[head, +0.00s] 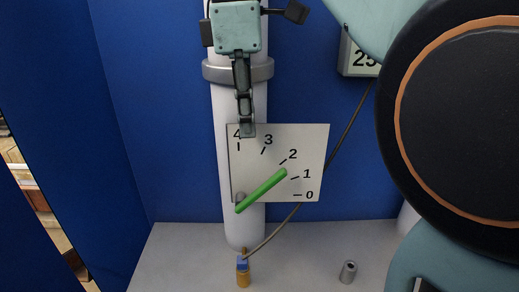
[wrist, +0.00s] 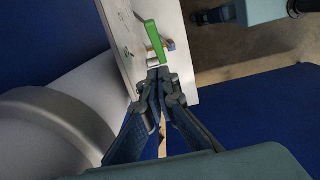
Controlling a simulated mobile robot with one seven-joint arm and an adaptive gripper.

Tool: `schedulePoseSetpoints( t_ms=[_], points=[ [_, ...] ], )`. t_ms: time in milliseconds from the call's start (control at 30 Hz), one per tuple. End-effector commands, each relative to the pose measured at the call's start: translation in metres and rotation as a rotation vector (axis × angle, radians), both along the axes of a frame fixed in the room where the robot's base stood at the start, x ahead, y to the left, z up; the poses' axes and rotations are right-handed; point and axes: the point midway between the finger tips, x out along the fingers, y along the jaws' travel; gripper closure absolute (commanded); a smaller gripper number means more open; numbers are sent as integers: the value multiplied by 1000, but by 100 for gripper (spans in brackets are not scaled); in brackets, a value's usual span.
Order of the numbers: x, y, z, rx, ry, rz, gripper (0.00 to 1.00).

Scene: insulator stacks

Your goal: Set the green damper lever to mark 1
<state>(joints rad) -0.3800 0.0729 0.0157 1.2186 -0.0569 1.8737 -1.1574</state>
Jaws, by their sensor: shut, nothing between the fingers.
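The green damper lever (head: 262,190) runs from its pivot at the plate's lower left up to the right. Its tip appears between marks 1 and 2 on the white scale plate (head: 310,142), which is numbered 0 to 4. My gripper (head: 247,132) points down at the plate's top edge, partly over the 4 mark, up and left of the lever's tip. It is shut and empty. In the wrist view the closed fingertips (wrist: 157,76) are seen close below the green lever (wrist: 154,41), apparently apart from it; the exact gap is hard to tell.
A white pipe (head: 238,232) with a grey collar stands behind the plate against a blue wall. A small grey cylinder (head: 348,272) stands on the light ledge. My arm blocks the right side.

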Motion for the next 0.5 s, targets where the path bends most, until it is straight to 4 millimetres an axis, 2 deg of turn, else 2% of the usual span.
schedulePoseSetpoints(
  t_ms=[33,300,500],
  points=[
    [-1,-1,-11,-1,3,0,100],
    [-1,-3,-58,-1,3,1,100],
    [-2,-23,-75,-1,2,-1,100]
  ],
)
